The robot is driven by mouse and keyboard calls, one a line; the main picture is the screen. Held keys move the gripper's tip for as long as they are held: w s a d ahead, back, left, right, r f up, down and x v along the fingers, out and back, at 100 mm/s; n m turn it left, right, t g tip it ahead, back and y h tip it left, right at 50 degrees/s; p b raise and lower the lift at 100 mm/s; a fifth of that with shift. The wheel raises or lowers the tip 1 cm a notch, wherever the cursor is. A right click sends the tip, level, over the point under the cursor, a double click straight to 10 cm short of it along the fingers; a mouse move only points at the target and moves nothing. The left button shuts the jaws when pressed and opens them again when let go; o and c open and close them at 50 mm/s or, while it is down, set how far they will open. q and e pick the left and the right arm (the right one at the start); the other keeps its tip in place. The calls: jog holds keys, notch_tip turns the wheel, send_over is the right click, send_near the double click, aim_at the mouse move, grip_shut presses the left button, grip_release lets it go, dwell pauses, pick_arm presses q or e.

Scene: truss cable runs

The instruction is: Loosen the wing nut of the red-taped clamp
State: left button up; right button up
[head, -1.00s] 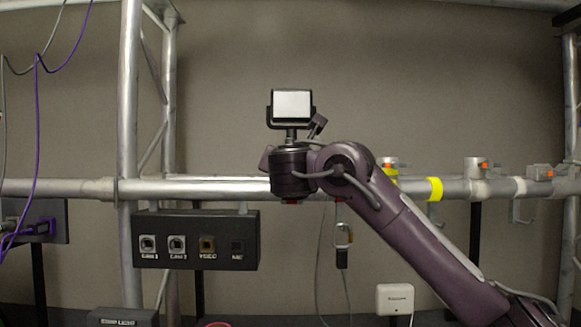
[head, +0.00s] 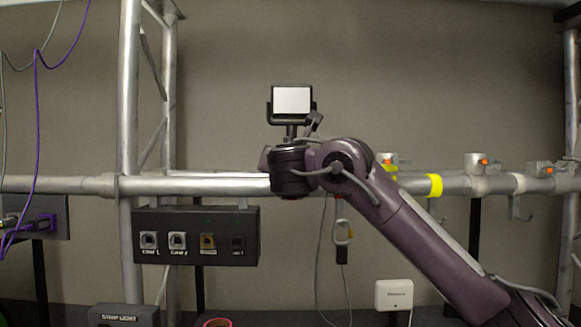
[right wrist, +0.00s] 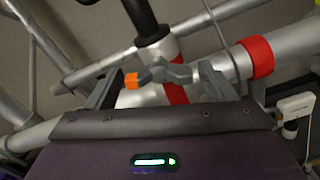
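The red-taped clamp shows in the right wrist view, with its grey wing nut (right wrist: 165,73), an orange piece (right wrist: 131,80) to its left and red tape (right wrist: 258,57) around the pipe to its right. My right gripper (right wrist: 155,78) has its fingers apart on either side of the wing nut. They look spread, and I see no clear contact with its wings. In the head view my right arm covers this clamp, and its gripper is hidden there. A lamp-like unit with a white face (head: 292,100) stands above that spot. My left gripper is out of view.
A horizontal truss pipe (head: 225,187) crosses the scene. To the right sit a yellow-taped clamp (head: 388,163) and other clamps (head: 477,163) with orange parts. A black connector box (head: 195,236) hangs left of my arm. A carabiner (head: 343,232) and cables hang below the pipe.

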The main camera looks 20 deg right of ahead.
jog(key=b+v, duration=0.5)
jog(key=v, duration=0.2)
jog(key=shift+s, duration=0.4)
jog(key=shift+a+r, duration=0.1)
